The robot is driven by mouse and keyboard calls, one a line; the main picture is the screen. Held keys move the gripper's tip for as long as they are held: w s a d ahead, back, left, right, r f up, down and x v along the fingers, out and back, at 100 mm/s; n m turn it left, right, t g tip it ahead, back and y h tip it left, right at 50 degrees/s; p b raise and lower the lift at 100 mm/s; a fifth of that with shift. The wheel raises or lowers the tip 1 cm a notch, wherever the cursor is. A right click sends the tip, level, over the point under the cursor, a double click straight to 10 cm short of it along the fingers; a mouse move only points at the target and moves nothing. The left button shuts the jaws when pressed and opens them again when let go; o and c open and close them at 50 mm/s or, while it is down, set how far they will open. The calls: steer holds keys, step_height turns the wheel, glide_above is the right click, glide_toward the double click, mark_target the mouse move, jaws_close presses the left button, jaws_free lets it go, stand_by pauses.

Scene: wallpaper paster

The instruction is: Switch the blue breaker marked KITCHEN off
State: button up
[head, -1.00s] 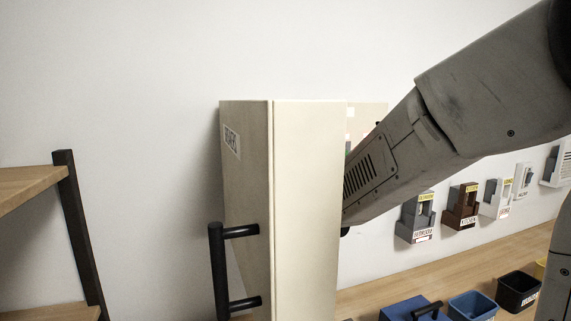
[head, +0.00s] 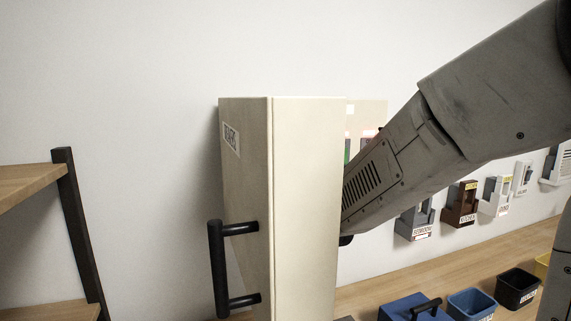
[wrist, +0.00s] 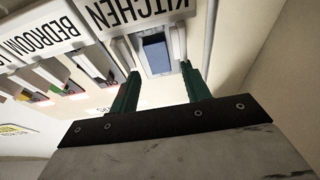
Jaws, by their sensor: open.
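The blue breaker (wrist: 156,54) sits in a pale frame under the KITCHEN label (wrist: 135,10) in the wrist view. My gripper (wrist: 160,72) is open, with one green finger on each side of the breaker. The fingertips are close to the frame's edges; I cannot tell whether they touch. The lever's exact tilt is unclear. In the head view the gripper and the blue breaker are hidden behind the breaker box's open door (head: 305,200). A strip of the panel (head: 373,112) shows past the door's edge.
Other breakers stand beside it, including one under a BEDROOM label (wrist: 65,38). The door has a black handle (head: 218,265) on its left. Wall units (head: 461,204) hang to the right, above a wooden counter (head: 460,263) with a blue box (head: 408,306) and bins.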

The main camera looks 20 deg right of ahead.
steer(key=v, duration=0.6)
stand_by(0.3)
steer(key=s+f+g, duration=0.8)
steer(key=f+g, duration=0.1)
steer(key=g, duration=0.1)
steer(key=s+d+f+g, duration=0.1)
steer(key=s+g, duration=0.4)
steer(key=s, duration=0.6)
steer(key=s+d+f+g, duration=0.2)
steer(key=s+g, duration=0.3)
steer(key=s, duration=0.6)
steer(key=shift+s+d+f, duration=0.15)
steer(key=shift+s+f, duration=0.15)
steer(key=shift+s, duration=0.05)
